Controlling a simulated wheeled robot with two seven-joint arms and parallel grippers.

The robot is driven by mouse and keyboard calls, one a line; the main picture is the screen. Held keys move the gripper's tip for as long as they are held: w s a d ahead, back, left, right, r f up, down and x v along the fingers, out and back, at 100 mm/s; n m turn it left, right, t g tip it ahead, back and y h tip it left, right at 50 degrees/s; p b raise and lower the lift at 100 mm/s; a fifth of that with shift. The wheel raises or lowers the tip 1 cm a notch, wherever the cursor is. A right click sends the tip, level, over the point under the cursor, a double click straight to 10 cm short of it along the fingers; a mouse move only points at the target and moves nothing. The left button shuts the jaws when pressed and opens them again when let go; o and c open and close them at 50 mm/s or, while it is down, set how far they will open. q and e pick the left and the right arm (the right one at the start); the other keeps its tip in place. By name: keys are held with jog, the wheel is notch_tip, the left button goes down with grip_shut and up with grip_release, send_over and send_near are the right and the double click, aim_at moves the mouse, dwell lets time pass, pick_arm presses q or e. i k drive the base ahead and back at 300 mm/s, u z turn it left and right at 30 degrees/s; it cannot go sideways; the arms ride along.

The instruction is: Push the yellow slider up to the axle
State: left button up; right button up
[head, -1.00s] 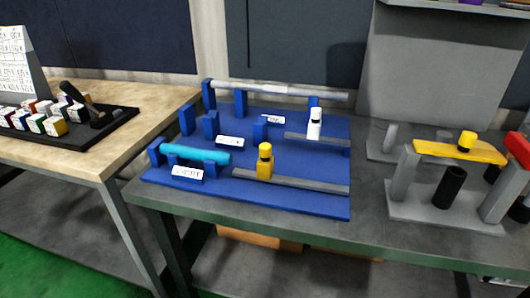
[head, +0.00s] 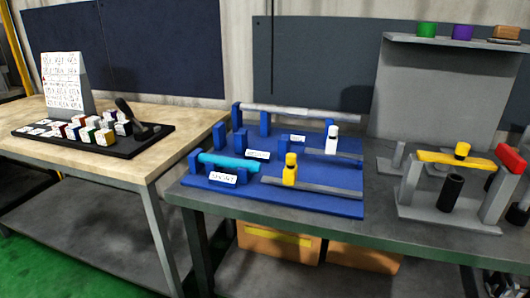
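The yellow slider (head: 290,170) stands upright on the front grey rail (head: 318,188) of the blue base (head: 262,200), near the rail's left end. The cyan axle (head: 227,162) lies in blue supports to the left of the slider, with a visible gap between them. A grey axle (head: 298,113) spans blue supports at the back. A white slider (head: 332,140) stands on the rear rail (head: 338,156). Neither of my grippers is in view.
A grey fixture (head: 450,215) with a yellow bar (head: 455,159) stands to the right on the dark table (head: 390,228). A wooden table (head: 130,169) with a black tray (head: 110,148) of small blocks is at left. Cardboard boxes (head: 280,246) sit below.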

aim_at(290, 173)
jog(key=i, duration=0.65)
jog(key=z, duration=0.75)
